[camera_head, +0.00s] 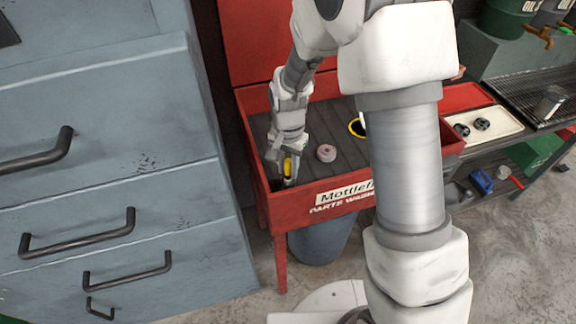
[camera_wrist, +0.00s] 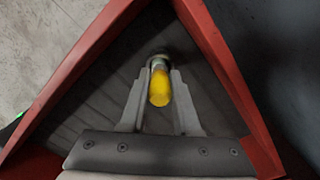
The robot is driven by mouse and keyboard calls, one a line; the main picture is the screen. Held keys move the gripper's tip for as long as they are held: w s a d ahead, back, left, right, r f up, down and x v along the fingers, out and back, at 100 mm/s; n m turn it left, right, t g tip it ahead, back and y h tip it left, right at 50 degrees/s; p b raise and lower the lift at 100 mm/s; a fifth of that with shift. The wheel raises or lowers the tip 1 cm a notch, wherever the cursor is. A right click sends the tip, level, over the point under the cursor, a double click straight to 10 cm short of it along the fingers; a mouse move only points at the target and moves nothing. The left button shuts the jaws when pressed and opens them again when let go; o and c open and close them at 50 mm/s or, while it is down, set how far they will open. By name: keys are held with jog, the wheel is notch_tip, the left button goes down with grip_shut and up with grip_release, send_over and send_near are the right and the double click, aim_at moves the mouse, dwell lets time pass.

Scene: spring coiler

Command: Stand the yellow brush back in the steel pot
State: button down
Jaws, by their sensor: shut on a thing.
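The yellow brush (camera_wrist: 159,88) is between the two fingers of my gripper (camera_wrist: 159,78), which is shut on it. In the head view the brush (camera_head: 287,166) points down at the left front corner of the red parts washer. A grey round rim, likely the steel pot (camera_wrist: 160,58), shows at the brush's far end in the wrist view. In the head view a small grey piece shows just under the brush. I cannot tell whether the brush's end is inside the pot or only above it. My gripper (camera_head: 285,163) hides part of the brush.
The red parts washer (camera_head: 322,207) has raised walls close around my gripper. A pinkish round part (camera_head: 326,153) lies on its dark ribbed floor. A yellow ring (camera_head: 355,128) is partly behind my arm. A blue-grey drawer cabinet (camera_head: 110,180) stands close on the left.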

jog(key=shift+f+b, duration=0.45)
jog(key=shift+f, duration=0.2)
jog(key=c, duration=0.6)
grip_release()
jog(key=shift+o, duration=0.2)
notch_tip(320, 180, up, 16)
jog(key=p, duration=0.2)
jog(key=s+d+r+n+t, duration=0.3)
jog(key=s+d+r, duration=0.45)
jog(key=r, duration=0.35)
jog(key=s+d+r+n+t, duration=0.1)
jog(key=s+d, duration=0.1)
jog(key=s, duration=0.3)
jog(key=s+d+r+n+t+p, duration=0.1)
jog(key=s+d, duration=0.2)
jog(key=s, duration=0.3)
jog(key=shift+r+n+t, duration=0.3)
jog(key=shift+r+n, duration=0.05)
jog(key=shift+n, duration=0.05)
